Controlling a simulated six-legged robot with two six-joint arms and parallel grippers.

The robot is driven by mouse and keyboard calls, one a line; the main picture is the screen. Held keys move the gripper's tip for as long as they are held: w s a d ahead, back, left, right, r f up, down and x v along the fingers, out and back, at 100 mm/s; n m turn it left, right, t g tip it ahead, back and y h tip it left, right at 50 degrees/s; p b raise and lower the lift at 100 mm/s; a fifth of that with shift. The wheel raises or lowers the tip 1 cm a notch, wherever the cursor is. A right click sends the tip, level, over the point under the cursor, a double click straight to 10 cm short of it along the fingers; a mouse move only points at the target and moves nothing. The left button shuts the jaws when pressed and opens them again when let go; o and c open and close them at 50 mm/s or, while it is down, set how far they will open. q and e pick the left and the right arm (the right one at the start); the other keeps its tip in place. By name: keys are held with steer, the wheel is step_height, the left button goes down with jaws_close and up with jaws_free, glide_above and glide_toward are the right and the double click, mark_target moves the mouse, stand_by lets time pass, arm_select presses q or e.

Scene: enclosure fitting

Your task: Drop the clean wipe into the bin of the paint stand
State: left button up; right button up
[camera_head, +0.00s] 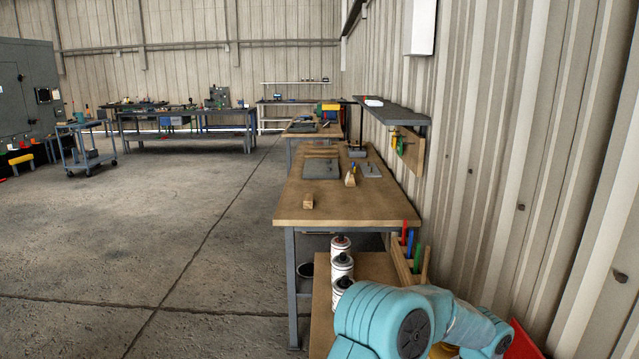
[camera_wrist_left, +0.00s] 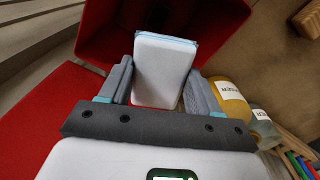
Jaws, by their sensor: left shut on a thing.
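In the left wrist view my left gripper (camera_wrist_left: 159,84) is shut on the clean wipe (camera_wrist_left: 164,62), a white flat pad with a pale blue edge. The wipe stands out beyond the fingertips, over the open mouth of the red bin (camera_wrist_left: 226,22). The bin's dark red inside shows on both sides of the wipe; its floor is partly hidden. I cannot tell how far the wipe reaches into it. In the head view a red piece (camera_head: 523,342) shows at the bottom right, mostly hidden by my teal arm. My right gripper is out of view.
Labelled containers (camera_wrist_left: 232,98) and coloured handles (camera_wrist_left: 297,162) are right of the bin. In the head view, several cans (camera_head: 342,266) stand on a low wooden surface beside a rack (camera_head: 402,262). The corrugated wall is close on the right; floor is free at left.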

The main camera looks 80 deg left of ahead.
arm_select(q)
steer(key=o, duration=1.1)
step_height(320, 180, up, 16)
steer(key=shift+r, duration=0.2)
steer(key=shift+f, duration=0.1)
